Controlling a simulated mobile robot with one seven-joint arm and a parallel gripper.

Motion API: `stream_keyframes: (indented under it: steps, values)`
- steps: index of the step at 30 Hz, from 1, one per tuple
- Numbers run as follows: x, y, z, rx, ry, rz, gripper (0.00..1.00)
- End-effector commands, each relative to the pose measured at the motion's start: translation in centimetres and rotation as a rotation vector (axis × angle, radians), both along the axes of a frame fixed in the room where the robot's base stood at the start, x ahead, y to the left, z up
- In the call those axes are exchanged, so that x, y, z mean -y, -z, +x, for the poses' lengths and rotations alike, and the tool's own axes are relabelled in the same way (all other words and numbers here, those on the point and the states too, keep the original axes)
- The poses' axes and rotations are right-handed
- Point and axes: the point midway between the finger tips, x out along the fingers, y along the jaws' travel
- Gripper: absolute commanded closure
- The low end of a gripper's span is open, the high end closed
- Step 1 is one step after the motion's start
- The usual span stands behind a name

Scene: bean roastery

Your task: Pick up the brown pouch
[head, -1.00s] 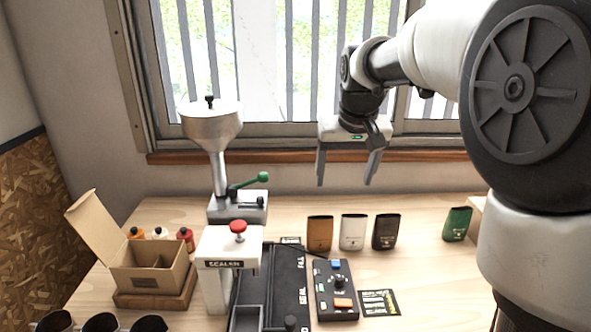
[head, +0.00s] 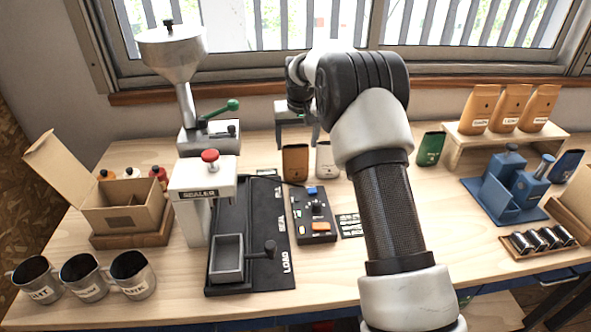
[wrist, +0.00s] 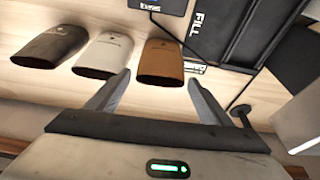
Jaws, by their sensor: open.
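The brown pouch (head: 295,163) stands upright on the table behind the control box in the head view, left of a white pouch (head: 325,160). In the wrist view the brown pouch (wrist: 160,62) is just ahead of the space between my fingertips, with the white pouch (wrist: 103,56) and a dark pouch (wrist: 50,46) to its left. My gripper (wrist: 157,85) is open and empty. In the head view my gripper (head: 296,143) is above and behind the brown pouch, partly hidden by my arm. The dark pouch is hidden there behind my arm.
The sealer (head: 205,190) and its black track (head: 250,235) stand to the left, with the control box (head: 310,215) in front of the pouches. A green pouch (head: 430,149) stands to the right. The window wall lies close behind.

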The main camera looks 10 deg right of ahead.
Motion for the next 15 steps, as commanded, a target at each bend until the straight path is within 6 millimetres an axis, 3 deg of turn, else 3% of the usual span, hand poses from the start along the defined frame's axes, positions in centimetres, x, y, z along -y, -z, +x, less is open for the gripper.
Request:
stream_keyframes:
  steps: [3,11,15]
  values:
    - [0.0,2.1,0.6,-0.001,0.000,0.000,0.27]
    - [0.0,4.0,1.2,-0.001,0.000,0.000,0.27]
    - [-0.2,5.8,1.9,-0.002,0.000,0.000,0.27]
